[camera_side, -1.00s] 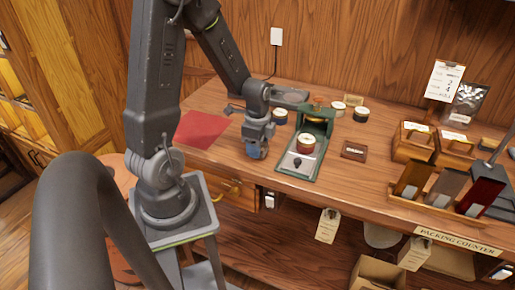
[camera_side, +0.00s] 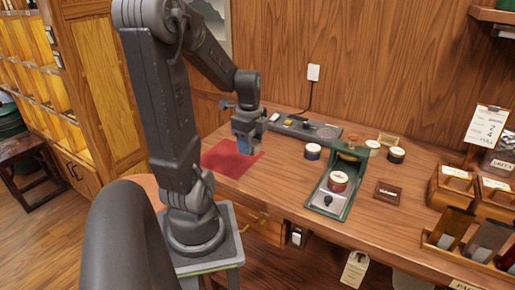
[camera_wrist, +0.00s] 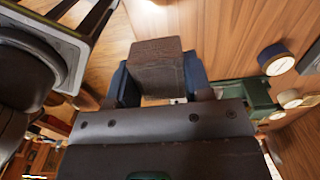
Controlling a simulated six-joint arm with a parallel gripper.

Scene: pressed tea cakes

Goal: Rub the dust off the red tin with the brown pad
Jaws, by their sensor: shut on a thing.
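The red tin (camera_side: 338,182) has a pale round top and sits on the plate of a green press-like stand (camera_side: 325,208). I cannot make out dust on it at this size. My gripper (camera_side: 245,147) is over the red mat (camera_side: 222,165), left of the tin and well apart from it. In the wrist view my gripper (camera_wrist: 157,88) has its blue fingers shut on the brown pad (camera_wrist: 157,65), a blocky dark brown piece. The pad is hard to make out in the side view.
A dark-blue tin (camera_side: 312,152) and another dark tin (camera_side: 396,155) stand near the green stand. A flat grey device (camera_side: 300,127) lies behind. A small brown box (camera_side: 387,193) is to the right, with wooden boxes (camera_side: 450,188) beyond.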

